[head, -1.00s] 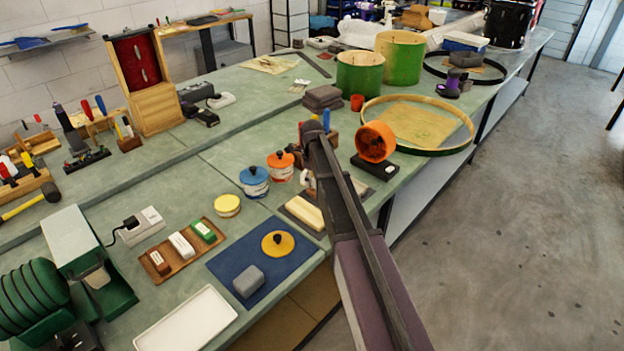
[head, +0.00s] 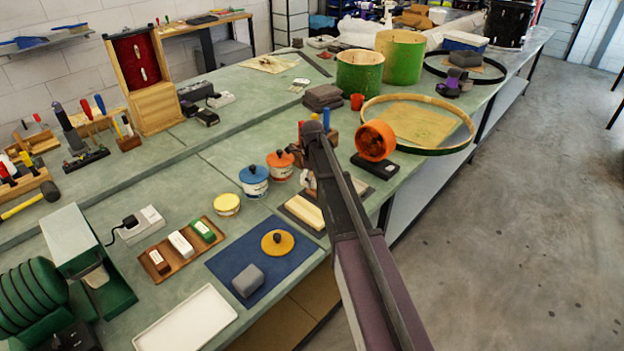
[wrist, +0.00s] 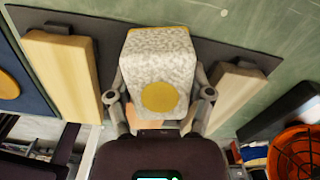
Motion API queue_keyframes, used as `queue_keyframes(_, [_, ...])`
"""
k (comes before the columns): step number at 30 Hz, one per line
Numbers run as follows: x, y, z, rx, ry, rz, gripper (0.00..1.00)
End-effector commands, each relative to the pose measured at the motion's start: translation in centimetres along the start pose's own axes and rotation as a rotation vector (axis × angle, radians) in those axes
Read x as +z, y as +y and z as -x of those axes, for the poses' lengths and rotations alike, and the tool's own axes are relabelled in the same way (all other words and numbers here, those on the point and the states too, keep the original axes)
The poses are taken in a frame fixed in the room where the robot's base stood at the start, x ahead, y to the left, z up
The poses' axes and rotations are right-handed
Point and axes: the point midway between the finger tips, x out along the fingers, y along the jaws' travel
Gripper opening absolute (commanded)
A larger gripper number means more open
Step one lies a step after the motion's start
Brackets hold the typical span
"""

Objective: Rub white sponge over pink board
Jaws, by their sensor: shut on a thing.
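The white sponge (wrist: 158,55) is a pale speckled block with a yellow disc on its face, in the wrist view. My gripper (wrist: 160,98) is shut on it, with one finger at each side. A pinkish-tan strip (wrist: 150,125) shows below the sponge, between the fingers; it may be the pink board, mostly hidden by sponge and gripper. I cannot tell whether the sponge touches it. Pale wooden boards, left (wrist: 65,75) and right (wrist: 232,95), lie either side on a dark mat (wrist: 195,50). In the head view my arm hides most of the gripper.
A blue mat (head: 225,262) with a grey block (head: 248,281) and a yellow disc (head: 277,243) lies to the left. Blue-lidded (head: 254,180) and orange-lidded (head: 280,164) tubs stand close by. An orange round thing (head: 375,141) on a black base stands right of my arm.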

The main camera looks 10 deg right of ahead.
Motion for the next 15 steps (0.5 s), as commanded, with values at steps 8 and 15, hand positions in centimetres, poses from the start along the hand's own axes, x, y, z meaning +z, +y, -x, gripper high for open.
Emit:
queue_keyframes(8, [-1.3,0.4,0.0,0.000,0.000,-0.001,0.41])
queue_keyframes(15, [-2.4,0.7,0.0,0.000,0.000,0.000,0.41])
